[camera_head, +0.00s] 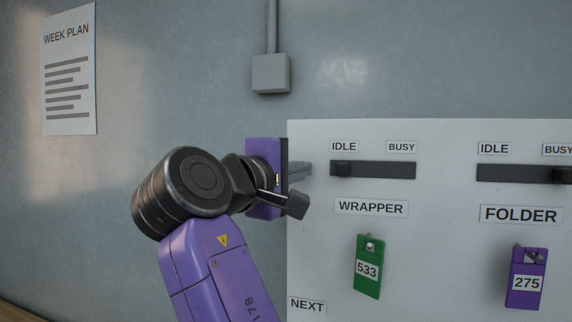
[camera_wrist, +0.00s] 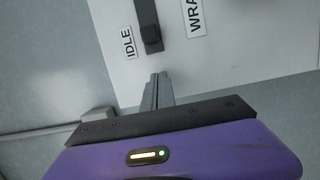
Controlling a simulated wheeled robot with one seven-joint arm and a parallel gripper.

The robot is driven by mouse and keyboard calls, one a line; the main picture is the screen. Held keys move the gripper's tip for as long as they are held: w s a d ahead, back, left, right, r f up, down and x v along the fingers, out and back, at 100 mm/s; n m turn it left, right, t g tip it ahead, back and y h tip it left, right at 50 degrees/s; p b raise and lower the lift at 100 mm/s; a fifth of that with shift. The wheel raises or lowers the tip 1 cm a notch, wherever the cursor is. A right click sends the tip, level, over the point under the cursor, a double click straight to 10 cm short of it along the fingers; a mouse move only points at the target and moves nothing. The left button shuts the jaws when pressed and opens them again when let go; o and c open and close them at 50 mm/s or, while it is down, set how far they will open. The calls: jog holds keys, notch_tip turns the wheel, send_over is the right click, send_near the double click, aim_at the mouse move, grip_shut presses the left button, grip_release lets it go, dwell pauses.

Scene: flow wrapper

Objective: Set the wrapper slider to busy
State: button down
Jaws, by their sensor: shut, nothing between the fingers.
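The wrapper slider is a dark horizontal track (camera_head: 385,170) on the white board, above the WRAPPER label (camera_head: 371,208). Its black knob (camera_head: 343,169) sits at the left end, under the IDLE label (camera_head: 343,146). The BUSY label (camera_head: 401,147) is above the right end. In the wrist view the knob (camera_wrist: 151,36) shows beside the IDLE label (camera_wrist: 128,43). My gripper (camera_head: 306,168) is shut and empty, just left of the knob at about its height. In the wrist view the gripper fingers (camera_wrist: 158,80) point toward the knob, with a gap between.
The folder slider (camera_head: 520,173) is to the right, its knob (camera_head: 563,175) under BUSY. A green tag 533 (camera_head: 368,268) and a purple tag 275 (camera_head: 526,278) hang below. A grey wall box (camera_head: 271,73) and a WEEK PLAN sheet (camera_head: 69,70) are on the wall.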

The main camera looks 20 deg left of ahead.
jog(key=shift+s+d+p, duration=0.15)
jog(key=shift+d+p, duration=0.25)
jog(key=shift+d, duration=1.6)
jog(key=d+p, duration=0.1)
jog(key=d, duration=0.9)
jog(key=shift+s+d, duration=0.15)
jog(key=shift+d, duration=0.15)
